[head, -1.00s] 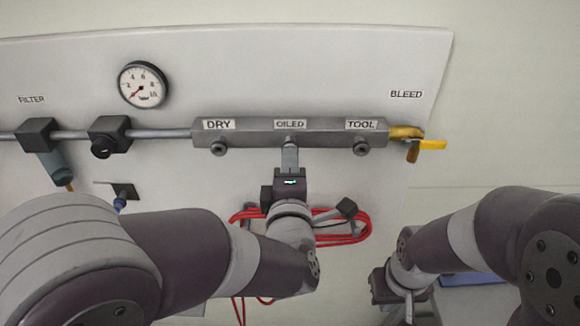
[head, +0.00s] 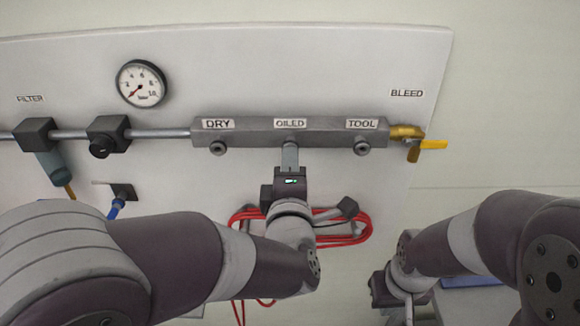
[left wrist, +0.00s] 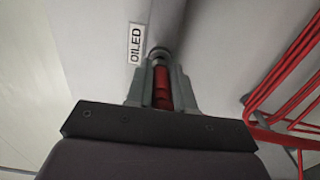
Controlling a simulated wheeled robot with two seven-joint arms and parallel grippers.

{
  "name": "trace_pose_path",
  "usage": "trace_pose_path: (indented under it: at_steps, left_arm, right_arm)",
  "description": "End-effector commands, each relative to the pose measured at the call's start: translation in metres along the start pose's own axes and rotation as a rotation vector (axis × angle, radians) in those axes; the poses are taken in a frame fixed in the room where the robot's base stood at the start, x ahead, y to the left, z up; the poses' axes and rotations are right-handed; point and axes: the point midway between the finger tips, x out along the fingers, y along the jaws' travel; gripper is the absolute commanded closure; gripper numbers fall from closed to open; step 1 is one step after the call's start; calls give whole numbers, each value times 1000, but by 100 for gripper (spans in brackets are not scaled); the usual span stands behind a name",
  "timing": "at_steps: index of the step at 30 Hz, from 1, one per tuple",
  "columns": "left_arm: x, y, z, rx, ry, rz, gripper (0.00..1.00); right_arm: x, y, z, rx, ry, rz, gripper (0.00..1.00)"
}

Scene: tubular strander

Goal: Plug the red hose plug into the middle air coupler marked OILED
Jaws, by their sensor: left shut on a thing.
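The grey manifold bar (head: 250,137) carries couplers under the labels DRY, OILED (head: 290,124) and TOOL. My left gripper (head: 290,158) is at the middle coupler, below the OILED label, and hides that coupler in the head view. In the left wrist view my left gripper (left wrist: 162,85) is shut on the red hose plug (left wrist: 162,90). The plug's front end lines up with the middle coupler (left wrist: 159,54) and appears to meet it; I cannot tell how deep it sits. My right gripper (head: 385,290) is at the lower right, away from the panel; its jaws are not clear.
The DRY coupler (head: 218,148) and TOOL coupler (head: 362,148) stand on either side. A coiled red hose (head: 330,235) hangs below on the panel. A yellow bleed valve (head: 430,145) is at the right end, a gauge (head: 142,83) at the upper left.

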Motion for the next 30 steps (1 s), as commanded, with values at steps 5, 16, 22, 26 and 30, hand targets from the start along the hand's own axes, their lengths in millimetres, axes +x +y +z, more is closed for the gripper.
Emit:
trace_pose_path:
  at_steps: [5,16,22,26,30]
  left_arm:
    - [0,0,0,-1,0,0,100]
    - [2,0,0,-1,1,1,100]
    - [6,0,0,-2,2,1,100]
    - [9,0,0,-2,1,1,100]
    - [11,0,0,-2,0,0,100]
  right_arm:
    - [2,0,0,0,0,0,100]
    - [3,0,0,0,0,0,100]
    - [5,0,1,0,0,0,100]
    - [6,0,1,0,0,0,100]
    - [7,0,1,0,0,0,100]
